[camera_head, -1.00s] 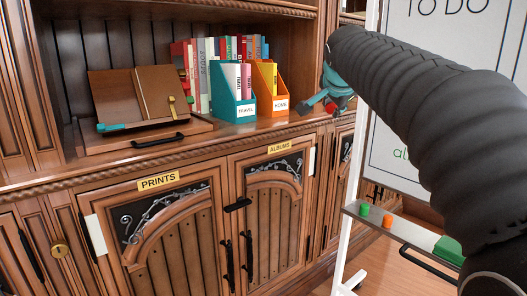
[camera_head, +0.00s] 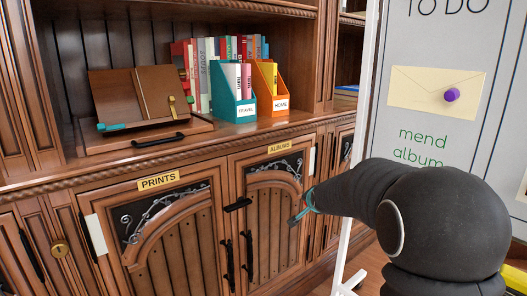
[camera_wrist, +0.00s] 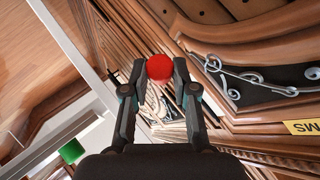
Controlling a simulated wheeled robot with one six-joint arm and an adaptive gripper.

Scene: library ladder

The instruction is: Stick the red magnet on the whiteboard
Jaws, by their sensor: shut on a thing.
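The red magnet (camera_wrist: 159,68) shows in the wrist view, held between the fingertips of my gripper (camera_wrist: 158,72), which is shut on it. In the head view my gripper (camera_head: 303,207) is small, in front of the lower cabinet doors, and mostly hidden by my dark arm; the magnet cannot be made out there. The whiteboard (camera_head: 424,48) stands at the right of the head view. It reads "TO DO" and "mend album" and carries a cream envelope (camera_head: 412,88) under a purple magnet (camera_head: 452,95). My arm covers its lower part.
The wooden cabinet (camera_head: 190,215) fills the left and middle. On its top are a slanted book stand (camera_head: 140,105), a teal file holder (camera_head: 230,95) and an orange file holder (camera_head: 268,92). The whiteboard's white frame post (camera_head: 362,110) stands beside it. A green block (camera_wrist: 72,151) shows in the wrist view.

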